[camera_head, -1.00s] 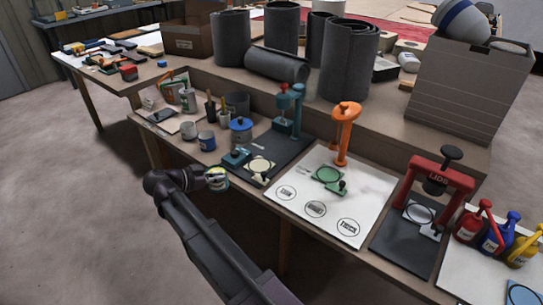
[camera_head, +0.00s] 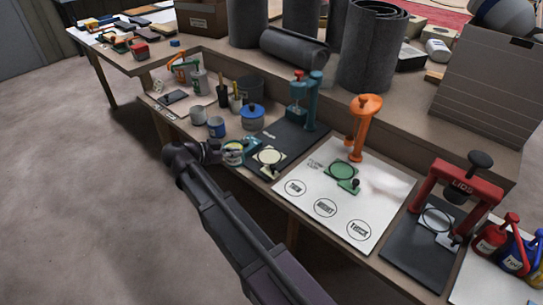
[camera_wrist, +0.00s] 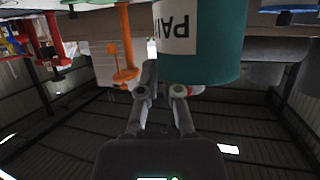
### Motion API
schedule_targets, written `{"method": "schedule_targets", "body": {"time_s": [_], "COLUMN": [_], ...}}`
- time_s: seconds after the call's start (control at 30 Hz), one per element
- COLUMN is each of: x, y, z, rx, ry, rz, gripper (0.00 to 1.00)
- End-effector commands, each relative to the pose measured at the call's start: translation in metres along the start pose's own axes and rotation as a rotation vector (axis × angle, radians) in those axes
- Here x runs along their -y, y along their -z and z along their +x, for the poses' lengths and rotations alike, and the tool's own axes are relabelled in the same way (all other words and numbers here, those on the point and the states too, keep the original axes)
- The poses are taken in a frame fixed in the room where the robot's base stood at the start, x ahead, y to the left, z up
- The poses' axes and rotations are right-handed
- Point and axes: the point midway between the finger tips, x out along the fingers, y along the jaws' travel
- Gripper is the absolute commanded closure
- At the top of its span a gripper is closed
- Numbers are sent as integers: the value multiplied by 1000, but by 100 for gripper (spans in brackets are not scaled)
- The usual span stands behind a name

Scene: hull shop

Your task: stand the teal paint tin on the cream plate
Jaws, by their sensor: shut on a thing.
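The teal paint tin (camera_wrist: 205,60) is between the fingers of my gripper (camera_wrist: 163,88) in the wrist view, its white paint label upside down in the picture. The tin's lower side is mostly hidden in the head view.
A teal press (camera_head: 302,105) stands behind the plate. An orange stand (camera_head: 364,130) with a green plate (camera_head: 341,171) is to the right, then a red lid press (camera_head: 455,185).

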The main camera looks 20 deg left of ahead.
Motion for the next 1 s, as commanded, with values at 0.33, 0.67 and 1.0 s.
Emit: {"method": "schedule_targets", "body": {"time_s": [0.33, 0.67, 1.0], "x": [-28, -116, -148], "y": [9, 32, 39], "z": [18, 64, 81], "rx": [4, 22, 31], "ry": [-11, -35, -44], "rz": [-1, -15, -22], "gripper": [100, 100, 100]}}
